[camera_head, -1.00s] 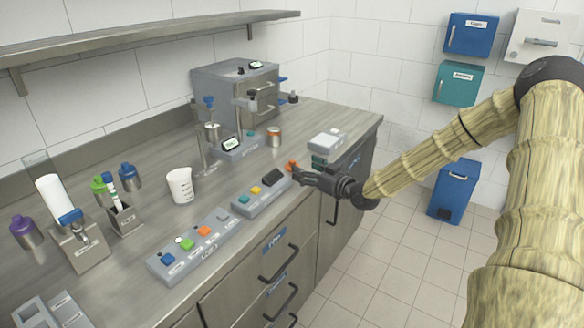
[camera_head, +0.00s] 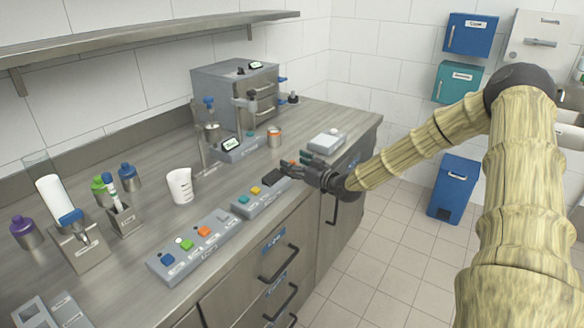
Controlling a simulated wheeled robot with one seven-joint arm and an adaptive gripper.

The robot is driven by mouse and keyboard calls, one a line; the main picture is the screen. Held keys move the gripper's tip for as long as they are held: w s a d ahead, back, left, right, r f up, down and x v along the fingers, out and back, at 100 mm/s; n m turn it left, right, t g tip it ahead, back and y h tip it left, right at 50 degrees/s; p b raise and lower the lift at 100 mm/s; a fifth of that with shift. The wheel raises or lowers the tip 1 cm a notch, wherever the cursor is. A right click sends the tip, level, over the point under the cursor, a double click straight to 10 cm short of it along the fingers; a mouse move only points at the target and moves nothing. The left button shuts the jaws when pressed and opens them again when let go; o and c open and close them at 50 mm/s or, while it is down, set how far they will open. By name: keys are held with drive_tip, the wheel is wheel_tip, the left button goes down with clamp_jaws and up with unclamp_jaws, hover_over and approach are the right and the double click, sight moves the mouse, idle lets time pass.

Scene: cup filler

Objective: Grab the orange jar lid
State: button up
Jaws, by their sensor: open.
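A small orange piece, which looks like the orange jar lid (camera_head: 291,162), shows just behind my fingers near the counter's front edge. Most of it is hidden by my gripper. My gripper (camera_head: 284,171) is open and reaches in from the right, low over the counter. Its fingertips lie beside the dark end of a grey block. I cannot tell whether the fingers touch the lid. A metal jar (camera_head: 274,137) with an orange-red band stands further back.
A grey block (camera_head: 262,195) with teal and yellow pieces lies left of my fingers. A longer block (camera_head: 193,245) with coloured buttons is nearer. A white cup (camera_head: 180,186), a small scale (camera_head: 326,142) and a metal cabinet (camera_head: 232,95) stand on the counter.

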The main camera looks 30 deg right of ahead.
drive_tip(key=c, duration=0.9)
drive_tip(key=shift+o, duration=0.2)
drive_tip(key=shift+w+r, duration=0.1)
drive_tip(key=shift+r, duration=0.05)
